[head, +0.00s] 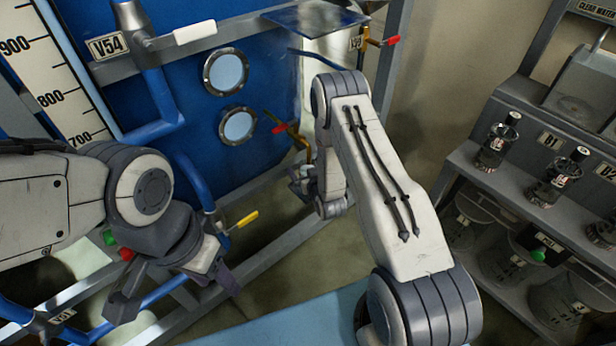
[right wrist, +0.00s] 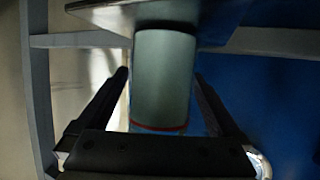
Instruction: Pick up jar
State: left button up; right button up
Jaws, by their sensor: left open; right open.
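In the right wrist view a pale grey-green cylinder with a red band (right wrist: 163,80) stands in line with my open right gripper (right wrist: 162,74). It looks like the jar. One finger shows on each side of it with a narrow gap; I cannot tell how deep it sits between them. My left gripper (head: 178,290) is open and empty at the lower left.
A blue panel with round windows (head: 226,71) and a grey frame stands behind. Yellow (head: 245,220) and red (head: 391,41) valve handles stick out near my arms. A shelf at right holds several small dark-lidded jars (head: 497,146), with larger ones (head: 470,222) below.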

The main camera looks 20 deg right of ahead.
grip_shut()
